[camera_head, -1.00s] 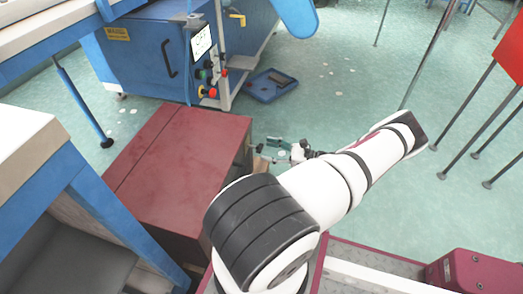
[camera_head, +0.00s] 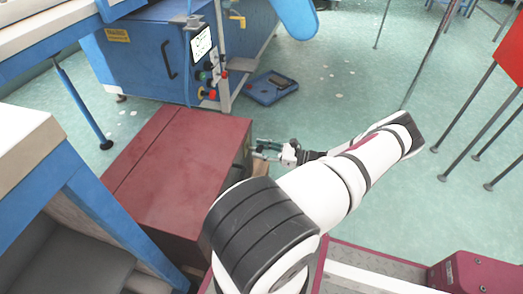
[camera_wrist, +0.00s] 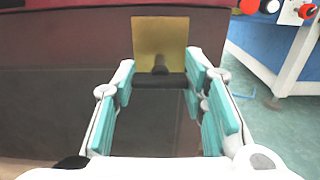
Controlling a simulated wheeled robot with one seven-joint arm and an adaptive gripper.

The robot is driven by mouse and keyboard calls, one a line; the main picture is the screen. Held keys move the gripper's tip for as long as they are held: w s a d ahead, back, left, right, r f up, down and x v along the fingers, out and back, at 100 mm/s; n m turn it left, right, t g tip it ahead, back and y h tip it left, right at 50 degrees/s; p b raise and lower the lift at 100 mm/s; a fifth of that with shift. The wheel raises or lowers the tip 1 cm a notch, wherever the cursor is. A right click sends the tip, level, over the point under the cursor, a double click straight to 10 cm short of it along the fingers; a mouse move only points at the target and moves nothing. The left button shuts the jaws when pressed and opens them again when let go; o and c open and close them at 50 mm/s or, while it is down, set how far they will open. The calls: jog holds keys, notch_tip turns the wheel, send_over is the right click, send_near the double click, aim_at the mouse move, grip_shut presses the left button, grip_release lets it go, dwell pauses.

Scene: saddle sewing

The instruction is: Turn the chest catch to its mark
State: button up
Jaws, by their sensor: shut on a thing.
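The chest (camera_head: 175,165) is a dark red box in the middle left of the head view, and its front fills the upper wrist view (camera_wrist: 70,70). On that front is a brass plate (camera_wrist: 160,38) with a dark stub. The catch shows as a black crosswise bar (camera_wrist: 160,81) below the stub. My gripper (camera_wrist: 158,84) has its teal fingers on either side of the bar and is shut on it. In the head view my gripper (camera_head: 258,149) is at the chest's right side, and the catch is hidden there. I cannot make out the mark.
A blue machine (camera_head: 150,55) with a control panel stands behind the chest. A blue tray-like object (camera_head: 271,87) lies on the floor. A workbench (camera_head: 70,170) is close on the left. Thin-legged stands are at the right. The green floor between is mostly clear.

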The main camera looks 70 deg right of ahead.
jog(key=shift+n, duration=0.3)
jog(key=n, duration=0.3)
jog(key=shift+n, duration=0.3)
jog(key=n, duration=0.4)
jog(key=shift+n+p, duration=0.3)
jog(key=shift+p, duration=0.1)
jog(key=n, duration=0.4)
jog(key=shift+n, duration=0.3)
jog(key=shift+f+n, duration=0.1)
jog(key=shift+n, duration=2.1)
jog(key=o, duration=1.2)
